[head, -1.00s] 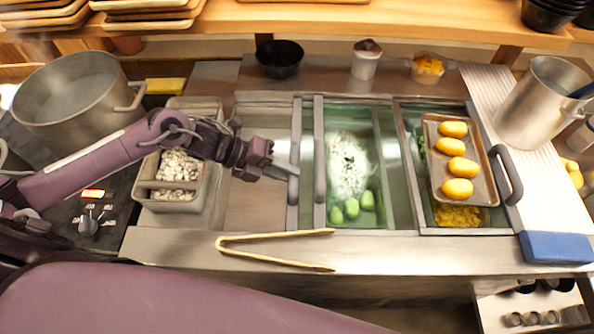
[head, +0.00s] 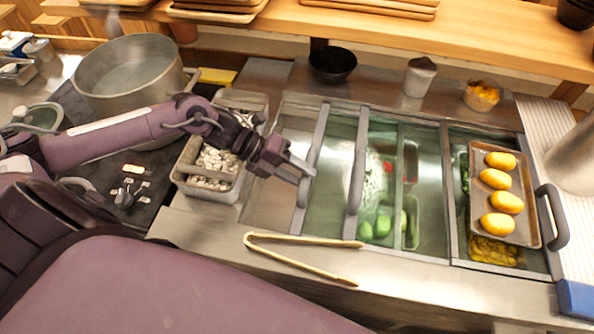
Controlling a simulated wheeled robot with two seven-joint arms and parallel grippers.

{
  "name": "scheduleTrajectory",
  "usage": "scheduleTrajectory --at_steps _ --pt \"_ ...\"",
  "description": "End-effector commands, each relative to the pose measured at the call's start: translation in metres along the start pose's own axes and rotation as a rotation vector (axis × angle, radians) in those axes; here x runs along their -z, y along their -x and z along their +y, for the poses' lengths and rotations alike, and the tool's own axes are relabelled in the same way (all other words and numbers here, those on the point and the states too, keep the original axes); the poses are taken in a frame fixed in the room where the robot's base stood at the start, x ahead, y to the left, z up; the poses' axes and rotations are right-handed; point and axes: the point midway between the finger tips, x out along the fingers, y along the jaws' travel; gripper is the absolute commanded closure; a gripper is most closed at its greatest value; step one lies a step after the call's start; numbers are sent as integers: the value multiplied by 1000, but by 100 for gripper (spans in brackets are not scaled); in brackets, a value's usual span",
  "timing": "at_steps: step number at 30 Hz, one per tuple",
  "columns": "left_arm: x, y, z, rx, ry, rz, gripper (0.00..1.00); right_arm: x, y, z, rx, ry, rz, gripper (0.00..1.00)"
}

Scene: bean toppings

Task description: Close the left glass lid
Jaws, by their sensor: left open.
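The left glass lid (head: 338,160) is a framed pane over the left part of the counter well. Its grey handle (head: 302,192) stands along its left edge. My left gripper (head: 302,170) is open at the upper end of this handle, its fingers overlapping it in the picture; I cannot tell whether they touch. Left of the handle a bare metal strip of the well (head: 268,203) shows uncovered. A second grey handle (head: 354,190) stands further right, apart from the first. My right gripper is not in view.
A container of pale toppings (head: 213,165) lies under my left forearm. Wooden tongs (head: 300,262) lie on the front counter edge. A metal tray (head: 527,225) with several yellow pieces rests at the right. A black bowl (head: 333,62) and a large pot (head: 130,75) stand behind.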

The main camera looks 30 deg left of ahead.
Motion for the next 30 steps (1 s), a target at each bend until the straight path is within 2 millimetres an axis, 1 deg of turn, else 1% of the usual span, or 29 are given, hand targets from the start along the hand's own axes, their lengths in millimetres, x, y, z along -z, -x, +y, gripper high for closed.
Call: scheduleTrajectory --at_steps 4,7,10,15,18,24,30 --pt "0 4 1 -1 -1 -1 57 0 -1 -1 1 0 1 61" --pt "0 13 3 -4 0 -2 57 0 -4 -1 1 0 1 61" --pt "0 26 3 -6 -2 0 57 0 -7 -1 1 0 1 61" --pt "1 52 3 -8 0 1 57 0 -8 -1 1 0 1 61" --pt "0 64 1 -7 2 0 57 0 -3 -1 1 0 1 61" --pt "0 76 1 -3 1 1 57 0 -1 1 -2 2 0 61" --pt "0 78 0 0 0 0 57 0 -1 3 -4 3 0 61"
